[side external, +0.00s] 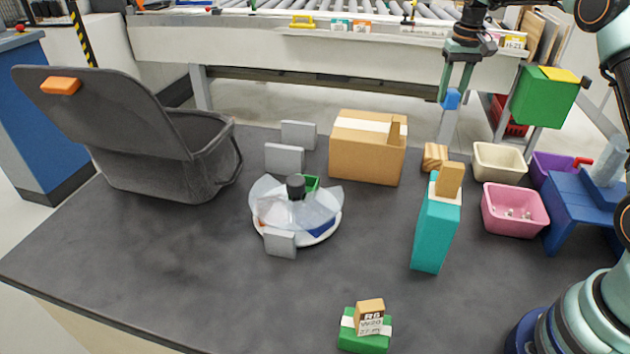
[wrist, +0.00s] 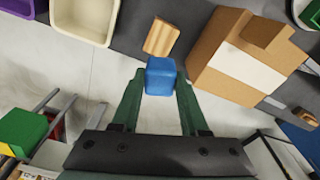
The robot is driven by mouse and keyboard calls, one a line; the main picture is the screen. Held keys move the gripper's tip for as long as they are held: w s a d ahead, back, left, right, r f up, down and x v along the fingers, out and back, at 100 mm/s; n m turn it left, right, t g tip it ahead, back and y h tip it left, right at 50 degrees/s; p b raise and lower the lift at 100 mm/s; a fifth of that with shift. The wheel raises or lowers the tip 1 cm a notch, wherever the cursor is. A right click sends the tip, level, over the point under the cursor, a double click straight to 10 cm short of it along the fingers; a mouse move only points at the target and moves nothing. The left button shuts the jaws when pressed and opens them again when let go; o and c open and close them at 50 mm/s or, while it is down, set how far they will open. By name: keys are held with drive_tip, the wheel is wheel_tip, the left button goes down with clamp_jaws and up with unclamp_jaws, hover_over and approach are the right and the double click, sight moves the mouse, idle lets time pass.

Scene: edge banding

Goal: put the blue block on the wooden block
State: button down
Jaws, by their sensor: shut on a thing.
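The blue block (side external: 452,98) is held between the fingertips of my gripper (side external: 455,92), in the air near the table's far edge. In the wrist view the blue block (wrist: 160,76) sits between the two green fingers of my gripper (wrist: 160,84). The wooden block (side external: 435,157), with striped grain, stands on the table behind the teal box, which partly hides it. Nothing is seen on top of the wooden block.
A cardboard box (side external: 367,147) stands left of the wooden block. A tall teal box (side external: 435,232) with a tan block (side external: 449,179) on top stands in front. A cream bin (side external: 499,162) and a pink bin (side external: 514,210) are to the right.

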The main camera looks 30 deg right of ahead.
wheel_tip(320, 180, down, 12)
drive_tip(key=shift+f, duration=0.2)
idle(0.4)
drive_tip(key=shift+c, duration=2.1)
unclamp_jaws()
drive_tip(key=shift+f, duration=0.15)
